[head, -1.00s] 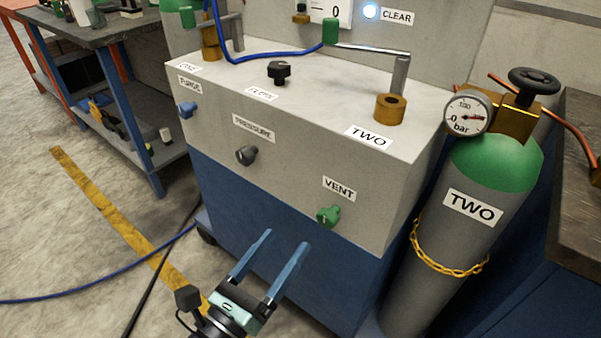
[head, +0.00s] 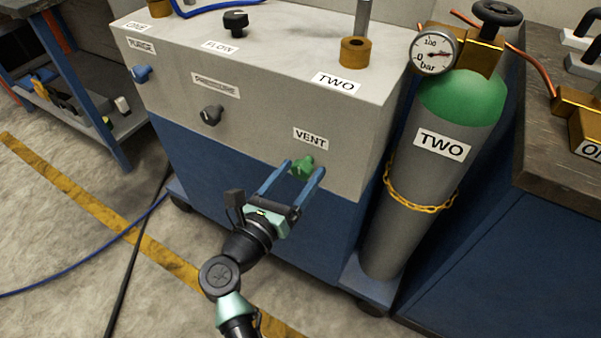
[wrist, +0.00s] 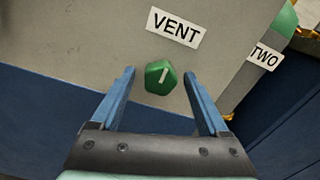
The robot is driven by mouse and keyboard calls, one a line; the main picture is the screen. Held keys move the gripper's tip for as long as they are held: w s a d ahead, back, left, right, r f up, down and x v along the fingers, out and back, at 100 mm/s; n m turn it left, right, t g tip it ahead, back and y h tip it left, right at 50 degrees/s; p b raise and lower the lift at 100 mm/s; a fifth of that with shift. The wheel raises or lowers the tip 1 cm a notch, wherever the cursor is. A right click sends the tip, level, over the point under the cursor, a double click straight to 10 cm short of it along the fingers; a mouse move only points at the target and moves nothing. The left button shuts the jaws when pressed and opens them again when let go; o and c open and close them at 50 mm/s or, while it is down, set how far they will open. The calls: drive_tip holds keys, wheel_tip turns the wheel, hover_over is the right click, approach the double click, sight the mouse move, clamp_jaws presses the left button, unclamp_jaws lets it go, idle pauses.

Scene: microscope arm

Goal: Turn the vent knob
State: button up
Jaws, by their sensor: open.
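The green vent knob (head: 302,167) is on the front face of the grey cabinet, below the VENT label (head: 310,138). In the wrist view the knob (wrist: 160,77) has a white mark on it and shows between and just beyond the fingertips. My gripper (head: 304,165) is open, its two blue fingers pointing at the cabinet face. In the wrist view my gripper (wrist: 160,75) has a finger on each side of the knob, with a gap to both. I cannot tell how far the tips reach along the knob's depth.
The black pressure knob (head: 211,115) and blue purge knob (head: 141,73) are on the same face to the left. The gas cylinder labelled TWO (head: 428,175) stands chained to the right. A dark workbench (head: 565,185) is beyond it. Hoses lie on the floor at left.

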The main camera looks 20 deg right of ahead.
drive_tip(key=shift+w+d, duration=0.25)
drive_tip(key=shift+d, duration=0.1)
drive_tip(key=shift+c, duration=0.2)
clamp_jaws()
